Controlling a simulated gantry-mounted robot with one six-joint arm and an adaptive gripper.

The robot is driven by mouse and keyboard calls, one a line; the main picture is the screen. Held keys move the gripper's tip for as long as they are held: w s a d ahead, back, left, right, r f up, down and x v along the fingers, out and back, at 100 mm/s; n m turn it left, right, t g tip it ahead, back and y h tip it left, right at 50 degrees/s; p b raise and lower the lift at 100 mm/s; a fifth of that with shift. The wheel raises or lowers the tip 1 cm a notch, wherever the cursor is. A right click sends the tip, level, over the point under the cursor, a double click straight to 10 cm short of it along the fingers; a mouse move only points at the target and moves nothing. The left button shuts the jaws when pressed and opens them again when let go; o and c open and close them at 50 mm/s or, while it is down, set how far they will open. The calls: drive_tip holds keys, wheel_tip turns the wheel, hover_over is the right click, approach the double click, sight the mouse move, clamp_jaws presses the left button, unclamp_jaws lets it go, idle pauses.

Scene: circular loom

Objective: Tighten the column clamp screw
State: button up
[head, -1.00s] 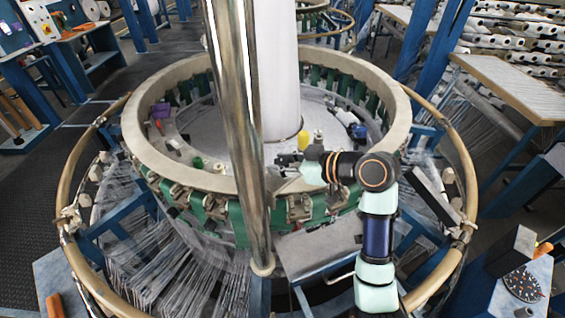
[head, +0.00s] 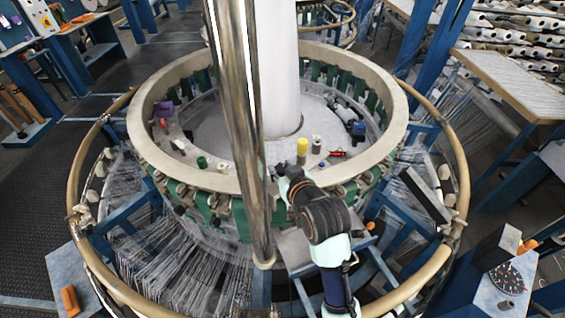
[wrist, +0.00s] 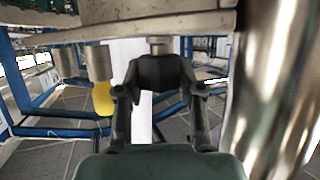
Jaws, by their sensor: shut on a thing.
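The tall shiny metal column (head: 238,130) stands in front of the loom ring and fills the right side of the wrist view (wrist: 278,90). My gripper (head: 280,175) is close beside the column's right side, at the ring's front edge. In the wrist view my gripper (wrist: 158,68) has its fingers closed together. A short grey stub, which looks like the clamp screw (wrist: 158,45), sits at the fingertips under a pale flat part. The dark fingertips cover most of what they hold. In the head view my arm and the column hide the screw.
The loom ring (head: 140,125) surrounds the column's back side, with a wooden hoop (head: 75,190) outside it. A yellow spool (head: 302,146) and small items lie inside the ring. A dark box (head: 497,247) stands on a stand at right.

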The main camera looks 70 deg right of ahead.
sight(282, 168)
drive_tip(key=shift+r+m+g+h+p, duration=0.1)
drive_tip(key=shift+m+g+h+p, duration=0.35)
drive_tip(key=shift+m+g+h, duration=0.2)
drive_tip(key=shift+m, duration=0.25)
drive_tip(key=o, duration=1.2)
drive_tip(key=shift+c, duration=0.2)
drive_tip(key=shift+g, duration=0.25)
wheel_tip(282, 168, up, 10)
drive_tip(key=shift+f, duration=0.1)
